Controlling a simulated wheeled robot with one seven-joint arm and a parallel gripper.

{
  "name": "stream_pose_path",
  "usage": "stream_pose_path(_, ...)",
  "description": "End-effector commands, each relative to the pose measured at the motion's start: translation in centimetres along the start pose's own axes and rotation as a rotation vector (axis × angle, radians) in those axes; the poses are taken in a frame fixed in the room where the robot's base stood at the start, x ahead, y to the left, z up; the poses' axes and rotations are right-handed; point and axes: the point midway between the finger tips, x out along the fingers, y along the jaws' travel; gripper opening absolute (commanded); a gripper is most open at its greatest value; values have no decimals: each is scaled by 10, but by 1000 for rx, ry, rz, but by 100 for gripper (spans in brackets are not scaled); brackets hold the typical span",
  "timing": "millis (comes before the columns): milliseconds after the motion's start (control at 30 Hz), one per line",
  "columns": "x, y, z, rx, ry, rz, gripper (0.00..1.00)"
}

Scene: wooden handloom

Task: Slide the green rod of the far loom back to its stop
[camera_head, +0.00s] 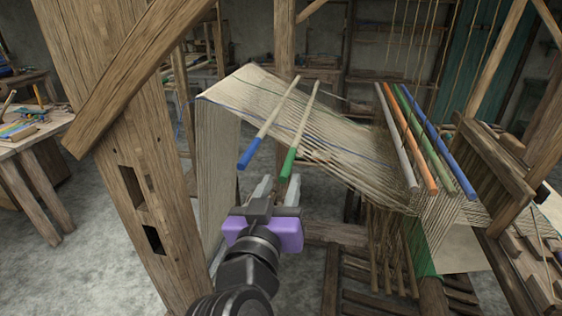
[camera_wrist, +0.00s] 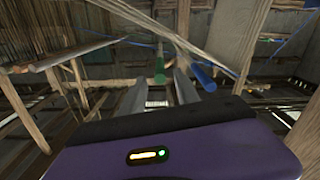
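A pale rod with a green handle (camera_head: 289,163) lies across the sloping warp threads, its handle sticking out toward me. In the wrist view the green handle (camera_wrist: 159,70) shows between and just beyond my fingertips. A similar rod with a blue handle (camera_head: 250,152) lies to its left; that blue handle shows at the right in the wrist view (camera_wrist: 203,77). My gripper (camera_head: 281,178), with a purple body, is open, its fingers spread and nothing held between them. Whether a finger touches the green handle, I cannot tell. No stop can be made out.
Grey, orange, green and blue rods (camera_head: 418,137) lie side by side at the loom's right. A thick wooden post (camera_head: 125,150) with a slanting brace stands close on the left. Hanging sticks (camera_head: 392,255) and slatted treadles are below right. Bare floor lies at lower left.

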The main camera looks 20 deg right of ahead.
Motion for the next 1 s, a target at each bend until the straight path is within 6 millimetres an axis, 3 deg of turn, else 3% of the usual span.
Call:
stream_pose_path(500,68,1,-1,-1,-2,2,38)
stream_pose_path(867,74,0,0,-1,0,0,38)
stream_pose_path(1000,74,0,0,-1,0,0,14)
